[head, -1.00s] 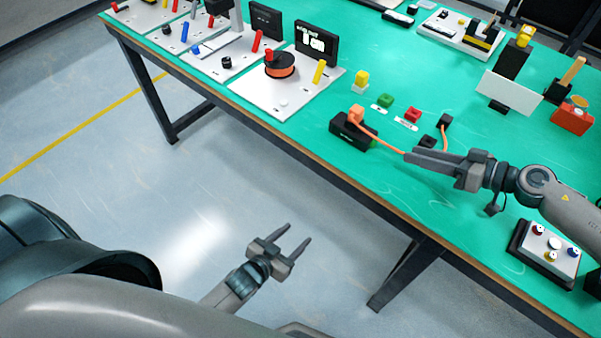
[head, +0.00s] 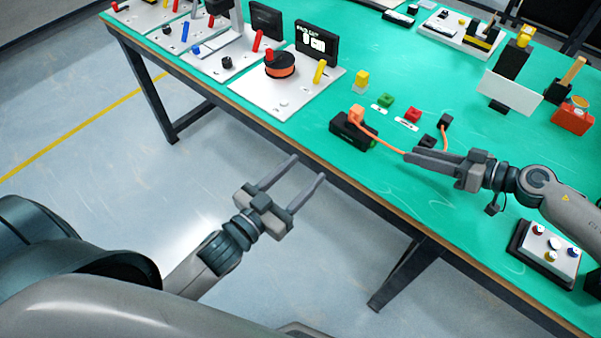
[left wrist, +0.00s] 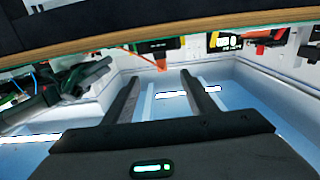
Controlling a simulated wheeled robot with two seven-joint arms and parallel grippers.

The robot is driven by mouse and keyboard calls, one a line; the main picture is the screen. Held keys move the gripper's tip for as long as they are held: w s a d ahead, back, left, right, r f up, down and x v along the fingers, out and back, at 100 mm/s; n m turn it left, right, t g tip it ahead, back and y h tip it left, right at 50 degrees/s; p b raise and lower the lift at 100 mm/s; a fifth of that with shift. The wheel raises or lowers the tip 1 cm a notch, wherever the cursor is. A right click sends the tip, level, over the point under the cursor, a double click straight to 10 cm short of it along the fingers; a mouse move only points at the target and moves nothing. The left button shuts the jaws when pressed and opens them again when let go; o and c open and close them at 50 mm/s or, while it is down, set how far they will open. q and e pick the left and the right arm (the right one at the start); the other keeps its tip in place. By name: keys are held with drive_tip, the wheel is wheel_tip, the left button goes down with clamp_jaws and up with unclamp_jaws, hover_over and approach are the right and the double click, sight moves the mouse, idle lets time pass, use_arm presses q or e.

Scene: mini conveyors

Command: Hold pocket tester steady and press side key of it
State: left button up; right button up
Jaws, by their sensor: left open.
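A black box-shaped device (head: 349,135) with an orange plug on top and a green end lies near the table's front edge; it may be the pocket tester. I cannot make out its side key. It seems to show also in the left wrist view (left wrist: 158,46), beyond the table edge. My left gripper (head: 309,167) is open and empty, over the floor in front of the table, left of and below the device in the picture. My right gripper (head: 409,157) is over the table, right of the device, by the orange cable. Its two fingers look close together; their gap is unclear.
The wooden table edge (head: 372,204) lies between my left gripper and the device. A button box (head: 549,250) sits front right.

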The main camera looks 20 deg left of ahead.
sight(350, 127)
use_arm(q)
drive_tip(key=x, duration=1.7)
drive_tip(key=shift+w+f, duration=0.1)
drive_tip(key=shift+w, duration=0.1)
drive_tip(key=c, duration=1.3)
use_arm(e)
clamp_jaws()
idle(0.6)
